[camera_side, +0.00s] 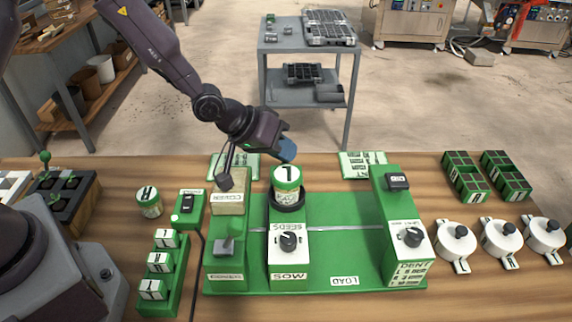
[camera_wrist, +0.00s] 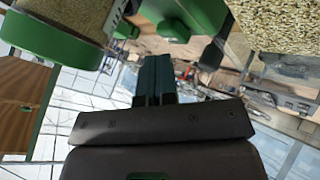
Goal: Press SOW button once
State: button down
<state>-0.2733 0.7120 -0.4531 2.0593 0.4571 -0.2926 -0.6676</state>
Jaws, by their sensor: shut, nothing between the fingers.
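The green seeder (camera_side: 340,250) stands on the wooden bench. The SOW label (camera_side: 289,276) is on the front of its middle block, below a white SEEDS dial (camera_side: 288,241) with a black knob. I cannot make out a separate button cap there. A jar marked 1 (camera_side: 287,178) sits upright in a black ring behind the dial. My gripper (camera_side: 287,150) is shut and empty, above and just behind the jar, well away from the label. In the wrist view, its dark fingers (camera_wrist: 153,80) are together, and a seed-filled jar with a green rim (camera_wrist: 60,28) shows upper left.
The DENT post (camera_side: 391,180) rises at the right. White discs (camera_side: 452,246) and green trays (camera_side: 466,177) lie farther right. The LOAD bed is clear.

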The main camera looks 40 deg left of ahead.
jog(key=shift+f, duration=0.8)
jog(key=shift+s+f, duration=0.2)
jog(key=shift+f, duration=0.05)
dwell(0.4)
jog(key=shift+d+r, duration=0.1)
jog(key=shift+r, duration=0.25)
dwell(0.4)
jog(key=shift+w+r, duration=0.1)
jog(key=shift+r, duration=2.5)
